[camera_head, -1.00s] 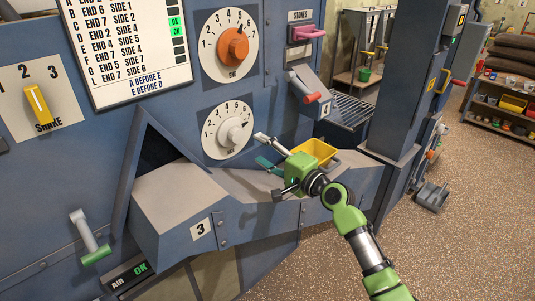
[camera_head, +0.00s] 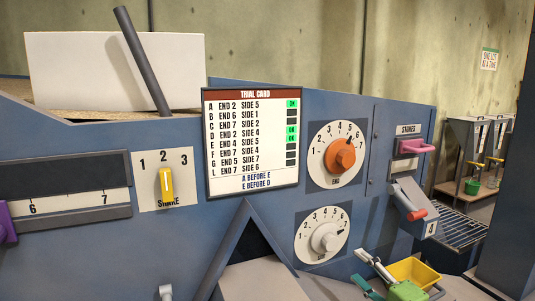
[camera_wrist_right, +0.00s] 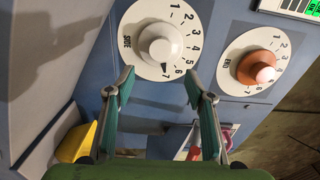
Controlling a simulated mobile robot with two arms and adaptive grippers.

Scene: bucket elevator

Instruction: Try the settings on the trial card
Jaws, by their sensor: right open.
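The trial card (camera_head: 252,140) hangs on the blue panel; green OK marks show beside rows A, D and E, and its foot reads A before E, E before D. The END dial's orange knob (camera_head: 340,155) points at about 5. The SIDE dial's white knob (camera_head: 325,237) points at about 7; it also shows in the right wrist view (camera_wrist_right: 160,47). My right gripper (camera_head: 362,270) is open and empty, just below and right of the SIDE dial. In the wrist view its fingers (camera_wrist_right: 159,82) stand apart below that knob. My left gripper is out of view.
The yellow SHAKE lever (camera_head: 166,186) stands at 2. A yellow tray (camera_head: 415,272) sits behind my right gripper. A purple slider (camera_head: 6,222) is at far left.

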